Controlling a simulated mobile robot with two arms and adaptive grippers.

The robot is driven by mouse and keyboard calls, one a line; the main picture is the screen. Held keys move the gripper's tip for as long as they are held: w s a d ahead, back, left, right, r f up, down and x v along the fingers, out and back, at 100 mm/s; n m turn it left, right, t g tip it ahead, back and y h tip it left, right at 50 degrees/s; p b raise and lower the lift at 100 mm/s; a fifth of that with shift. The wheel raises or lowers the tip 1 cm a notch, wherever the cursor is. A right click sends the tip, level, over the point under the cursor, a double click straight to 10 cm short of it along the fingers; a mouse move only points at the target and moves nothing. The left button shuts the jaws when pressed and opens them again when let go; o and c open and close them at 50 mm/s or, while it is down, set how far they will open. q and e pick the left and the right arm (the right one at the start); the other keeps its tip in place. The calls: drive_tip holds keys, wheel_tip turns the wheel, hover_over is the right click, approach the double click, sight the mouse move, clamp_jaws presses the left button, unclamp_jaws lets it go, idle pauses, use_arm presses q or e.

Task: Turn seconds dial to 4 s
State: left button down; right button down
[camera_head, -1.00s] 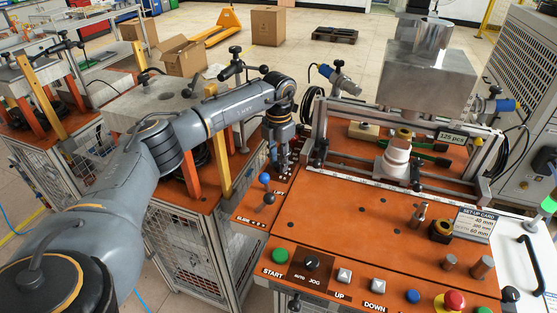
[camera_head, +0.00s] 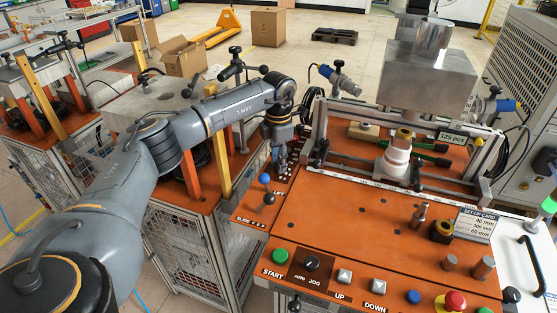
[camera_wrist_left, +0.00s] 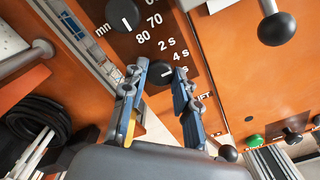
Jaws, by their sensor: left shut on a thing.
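The seconds dial (camera_wrist_left: 160,72) is a small black knob on a dark panel (camera_wrist_left: 190,45) printed "2 s" and "4 s", with a third mark partly hidden. It shows in the left wrist view between my left gripper's fingertips (camera_wrist_left: 160,80). A light pointer mark shows on it, but its exact setting is hard to tell. My left gripper (camera_head: 279,158) is shut on this dial. In the head view the gripper and its wrist hide the dial, at the left edge of the orange table. My right gripper is in neither view.
A second black dial (camera_wrist_left: 122,15) with "70" and "80" marks sits beside the seconds dial. A blue-knobbed lever (camera_head: 264,178) and a dark-knobbed lever (camera_head: 269,198) stand in front of the gripper. The metal frame (camera_head: 318,130) rises to its right. The orange tabletop (camera_head: 340,225) is largely clear.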

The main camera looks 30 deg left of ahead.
use_arm(q)
drive_tip(key=c, duration=1)
unclamp_jaws()
wheel_tip(320, 180, up, 12)
drive_tip(key=shift+r, duration=0.1)
